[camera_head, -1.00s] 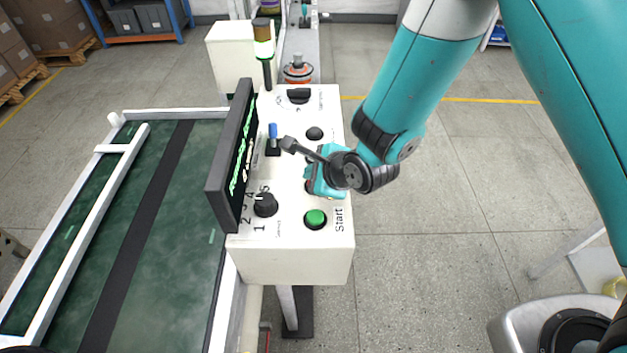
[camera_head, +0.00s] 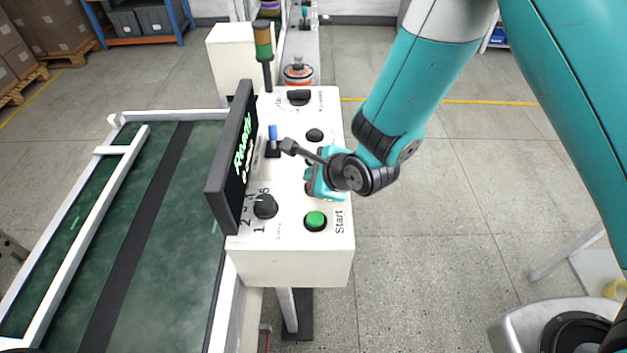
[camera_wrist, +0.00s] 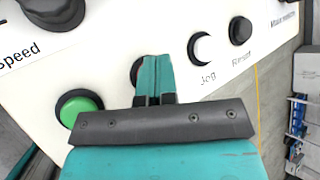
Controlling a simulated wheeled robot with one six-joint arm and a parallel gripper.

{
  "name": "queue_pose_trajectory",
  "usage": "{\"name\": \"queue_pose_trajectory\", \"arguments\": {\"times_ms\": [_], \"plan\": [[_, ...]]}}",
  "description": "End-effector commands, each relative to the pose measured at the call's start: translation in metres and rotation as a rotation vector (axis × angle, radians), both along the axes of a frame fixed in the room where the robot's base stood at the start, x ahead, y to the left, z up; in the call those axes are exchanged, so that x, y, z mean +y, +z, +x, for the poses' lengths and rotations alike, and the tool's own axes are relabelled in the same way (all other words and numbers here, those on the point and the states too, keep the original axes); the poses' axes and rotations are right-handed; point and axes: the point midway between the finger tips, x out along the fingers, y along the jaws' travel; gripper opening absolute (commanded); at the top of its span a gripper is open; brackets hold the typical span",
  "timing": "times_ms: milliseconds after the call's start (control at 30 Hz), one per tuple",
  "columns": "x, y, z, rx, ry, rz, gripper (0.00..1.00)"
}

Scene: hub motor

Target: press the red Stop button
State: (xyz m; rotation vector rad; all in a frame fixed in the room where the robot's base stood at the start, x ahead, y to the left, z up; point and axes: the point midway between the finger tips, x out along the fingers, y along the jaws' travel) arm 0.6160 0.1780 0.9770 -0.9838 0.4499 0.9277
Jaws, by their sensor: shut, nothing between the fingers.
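My gripper (camera_head: 313,184) is shut and empty, its fingers pointing down at the white control panel (camera_head: 290,262). In the wrist view the shut teal fingertips (camera_wrist: 154,76) cover most of a button; only part of its dark ring (camera_wrist: 134,72) shows on their left. This button sits between the green Start button (camera_head: 315,220) and a white button (camera_wrist: 201,48). The Stop label and most of the button's cap are hidden. The tips look at or very close to the button; I cannot tell how far it is pressed.
A dark monitor (camera_head: 231,160) with green text stands left of the buttons. A black rotary knob (camera_head: 265,206) and a blue-tipped lever (camera_head: 273,135) are near it. A signal tower (camera_head: 263,45) rises behind. A green conveyor (camera_head: 170,240) lies left; open floor is at the right.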

Motion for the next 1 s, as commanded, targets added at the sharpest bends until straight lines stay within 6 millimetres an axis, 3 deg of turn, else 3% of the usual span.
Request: {"name": "queue_pose_trajectory", "arguments": {"times_ms": [200, 633, 1000], "plan": [[0.000, 0.013, 0.000, 0.001, 0.000, -0.001, 0.00], [0.000, 0.017, 0.000, 0.000, 0.000, 0.000, 0.00], [0.000, 0.053, 0.000, -0.001, -0.001, 0.000, 0.00]]}}
